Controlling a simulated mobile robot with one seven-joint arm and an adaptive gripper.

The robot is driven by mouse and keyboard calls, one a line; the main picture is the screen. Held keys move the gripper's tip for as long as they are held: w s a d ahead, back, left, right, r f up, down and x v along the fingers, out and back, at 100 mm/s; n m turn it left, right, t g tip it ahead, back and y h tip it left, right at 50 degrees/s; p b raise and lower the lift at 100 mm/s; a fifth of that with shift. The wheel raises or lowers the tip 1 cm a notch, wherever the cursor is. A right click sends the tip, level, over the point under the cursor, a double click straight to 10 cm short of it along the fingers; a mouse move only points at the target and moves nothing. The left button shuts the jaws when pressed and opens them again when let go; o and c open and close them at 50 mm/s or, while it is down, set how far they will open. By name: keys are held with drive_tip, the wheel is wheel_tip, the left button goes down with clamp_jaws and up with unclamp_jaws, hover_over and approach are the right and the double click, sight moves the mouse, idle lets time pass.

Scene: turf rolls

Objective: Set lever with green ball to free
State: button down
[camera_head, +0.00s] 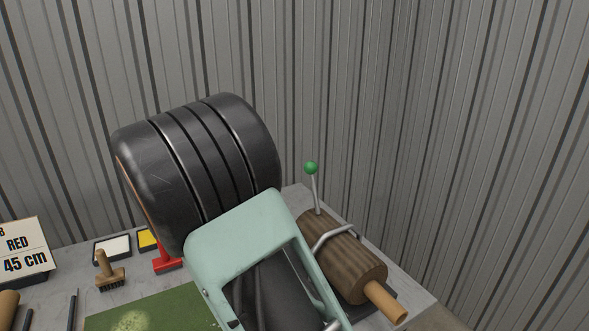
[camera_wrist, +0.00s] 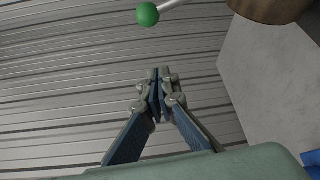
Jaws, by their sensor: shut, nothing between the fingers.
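The lever's green ball (camera_head: 311,168) tops a thin metal rod (camera_head: 317,194) that stands nearly upright behind a brown ribbed roll (camera_head: 340,256) at the table's right side. In the wrist view the green ball (camera_wrist: 148,14) is at the top, with its rod running right toward the brown roll (camera_wrist: 272,8). My gripper (camera_wrist: 161,74) is shut and empty, its fingertips together below the ball in that picture and apart from it. In the head view my arm hides the gripper and part of the table. No lever position marking is readable.
A curved metal bar (camera_head: 333,236) crosses the brown roll, and a tan core (camera_head: 385,301) sticks out of its end. At left are a sign reading RED 45 cm (camera_head: 24,252), a brush (camera_head: 108,272), a red tool (camera_head: 166,262) and green turf (camera_head: 150,312). Corrugated walls (camera_head: 450,130) stand close behind.

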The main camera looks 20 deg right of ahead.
sight(314, 189)
drive_tip(key=w+d+p, duration=0.2)
drive_tip(key=d, duration=0.7)
drive_tip(key=shift+w, duration=0.4)
